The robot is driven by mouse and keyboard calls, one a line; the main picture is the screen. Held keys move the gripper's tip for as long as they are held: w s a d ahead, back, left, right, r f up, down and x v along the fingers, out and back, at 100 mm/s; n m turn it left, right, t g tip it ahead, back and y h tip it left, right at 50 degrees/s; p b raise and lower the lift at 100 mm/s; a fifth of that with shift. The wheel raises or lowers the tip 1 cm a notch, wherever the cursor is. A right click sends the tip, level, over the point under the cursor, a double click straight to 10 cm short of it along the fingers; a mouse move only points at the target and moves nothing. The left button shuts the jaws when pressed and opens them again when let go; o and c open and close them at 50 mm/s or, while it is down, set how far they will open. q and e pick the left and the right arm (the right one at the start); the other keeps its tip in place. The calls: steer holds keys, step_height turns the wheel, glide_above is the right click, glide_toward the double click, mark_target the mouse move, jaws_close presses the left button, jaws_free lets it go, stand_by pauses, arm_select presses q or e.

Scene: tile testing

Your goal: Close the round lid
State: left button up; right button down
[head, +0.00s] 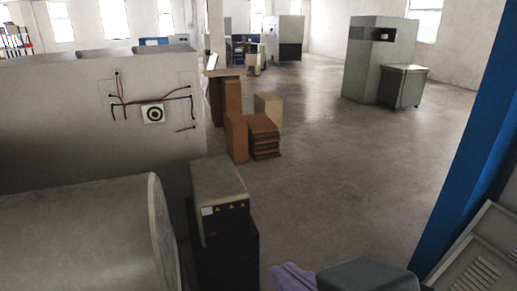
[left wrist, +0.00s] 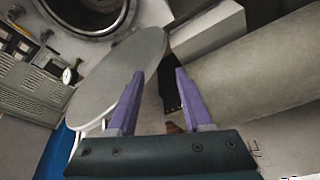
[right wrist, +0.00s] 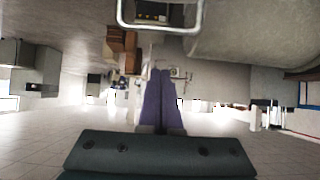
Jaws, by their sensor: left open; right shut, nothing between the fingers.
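The round lid (left wrist: 118,82) is a flat grey disc in the left wrist view, standing tilted away from a dark round opening (left wrist: 88,10) at the top. My left gripper (left wrist: 159,73) is open, its purple fingers pointing at the lid's right part. The left fingertip overlaps the lid in the picture; I cannot tell whether it touches. My right gripper (head: 280,270) shows at the bottom of the head view. Its fingers (right wrist: 160,72) are shut and empty in the right wrist view. The lid and my left gripper are not seen in the head view.
A large grey cylinder (head: 80,232) lies at the lower left. A grey box with warning labels (head: 220,195) stands beside it. A blue post (head: 470,150) rises at the right. A metal bar frame (right wrist: 160,32) crosses the top of the right wrist view. The middle floor (head: 340,180) is clear.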

steer(key=w+f+p, duration=0.2)
steer(key=f, duration=0.1)
steer(key=w+a+f, duration=0.1)
steer(key=f, duration=0.1)
steer(key=shift+w+f+p, duration=0.15)
steer(key=shift+f+p, duration=0.1)
steer(key=shift+p, duration=0.15)
steer(key=shift+s+d+f, duration=0.1)
steer(key=shift+s+f, duration=0.05)
steer(key=shift+s, duration=0.15)
